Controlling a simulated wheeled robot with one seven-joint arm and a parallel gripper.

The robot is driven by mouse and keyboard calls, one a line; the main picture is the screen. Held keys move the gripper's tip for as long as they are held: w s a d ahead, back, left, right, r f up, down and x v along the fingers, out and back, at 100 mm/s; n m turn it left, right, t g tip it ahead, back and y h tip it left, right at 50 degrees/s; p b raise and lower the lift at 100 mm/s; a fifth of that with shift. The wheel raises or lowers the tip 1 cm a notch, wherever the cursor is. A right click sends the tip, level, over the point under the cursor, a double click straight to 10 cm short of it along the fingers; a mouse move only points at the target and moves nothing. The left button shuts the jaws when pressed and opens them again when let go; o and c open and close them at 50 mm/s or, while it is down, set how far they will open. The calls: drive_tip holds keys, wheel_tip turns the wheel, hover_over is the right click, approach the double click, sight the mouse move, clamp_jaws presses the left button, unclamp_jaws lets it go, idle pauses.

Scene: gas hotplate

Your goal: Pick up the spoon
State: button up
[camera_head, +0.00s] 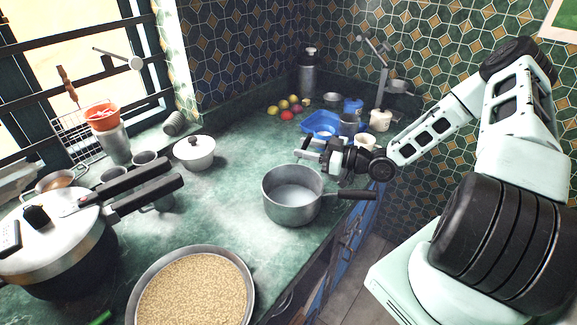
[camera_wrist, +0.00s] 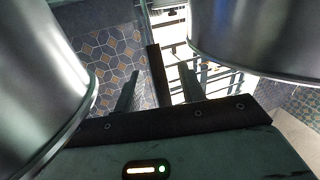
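No spoon can be made out in either view. My gripper (camera_head: 308,150) is above the green counter, just behind and above the grey saucepan (camera_head: 292,194), pointing left. In the wrist view its two dark fingers (camera_wrist: 159,88) are apart, with nothing held between them. A dark upright bar, tiled wall and bright window show beyond the fingers. A utensil with a wooden handle (camera_head: 67,84) stands at the window on the left; its lower end is too unclear to name.
A large pan of grain (camera_head: 194,290) and a pressure cooker (camera_head: 52,245) stand in front and left. A white lidded pot (camera_head: 194,152), blue tray (camera_head: 321,124) and grey mug (camera_head: 348,125) stand farther back. Large metal cylinders (camera_wrist: 38,75) flank the wrist view. Some counter is clear.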

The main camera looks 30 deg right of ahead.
drive_tip(key=shift+w+a, duration=0.3)
drive_tip(key=shift+w, duration=0.1)
clamp_jaws()
